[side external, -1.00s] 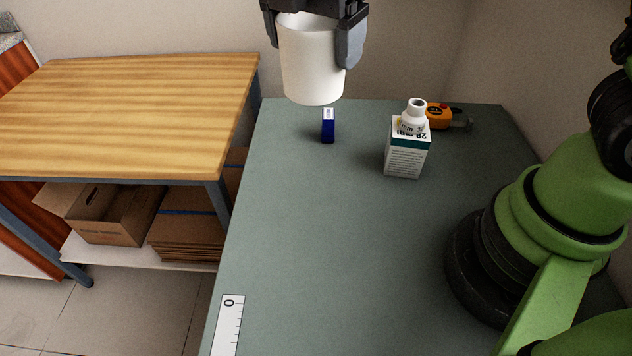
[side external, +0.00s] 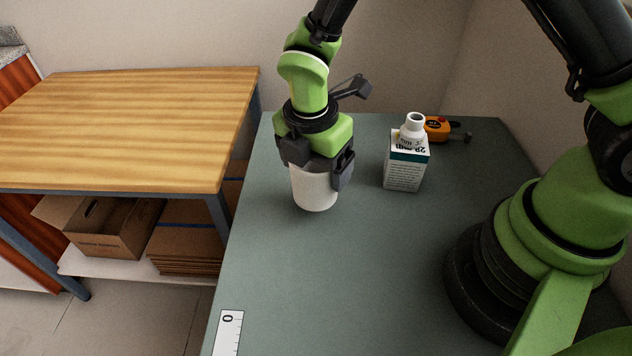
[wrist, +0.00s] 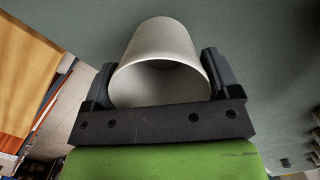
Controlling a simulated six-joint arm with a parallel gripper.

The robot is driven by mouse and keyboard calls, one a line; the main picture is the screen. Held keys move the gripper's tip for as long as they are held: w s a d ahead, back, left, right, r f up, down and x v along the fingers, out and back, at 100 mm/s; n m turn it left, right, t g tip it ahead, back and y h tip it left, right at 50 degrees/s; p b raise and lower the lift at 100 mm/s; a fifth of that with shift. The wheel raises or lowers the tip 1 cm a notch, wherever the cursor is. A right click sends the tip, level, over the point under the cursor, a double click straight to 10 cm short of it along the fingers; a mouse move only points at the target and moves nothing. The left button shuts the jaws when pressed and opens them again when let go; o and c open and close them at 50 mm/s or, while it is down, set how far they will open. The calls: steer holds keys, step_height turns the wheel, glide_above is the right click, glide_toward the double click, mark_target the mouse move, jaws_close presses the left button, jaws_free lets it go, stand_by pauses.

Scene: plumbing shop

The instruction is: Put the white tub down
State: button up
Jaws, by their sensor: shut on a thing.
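The white tub (side external: 314,188) is upright at the left part of the grey-green table (side external: 300,270) in the side external view. My gripper (side external: 320,177) is above it, with its fingers shut on the tub's two sides. In the wrist view the tub (wrist: 165,50) sits between the two fingers of my gripper (wrist: 160,85), its open mouth towards the camera. The tub's base is at or very close to the table top; I cannot tell whether it touches.
A white and teal box (side external: 405,170) stands to the right of the tub, with a white bottle (side external: 413,127) behind it. An orange tape measure (side external: 437,129) lies at the back. A ruler (side external: 227,333) lies at the front left. A wooden bench (side external: 120,120) stands left. The table's middle is clear.

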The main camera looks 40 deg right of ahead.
steer(key=shift+f, duration=1.9)
steer(key=o, duration=0.8)
steer(key=shift+f, duration=0.1)
steer(key=shift+c, duration=0.2)
step_height(320, 180, up, 12)
steer(key=a, duration=0.1)
steer(key=shift+s+a+r, duration=0.15)
steer(key=shift+a+r, duration=0.05)
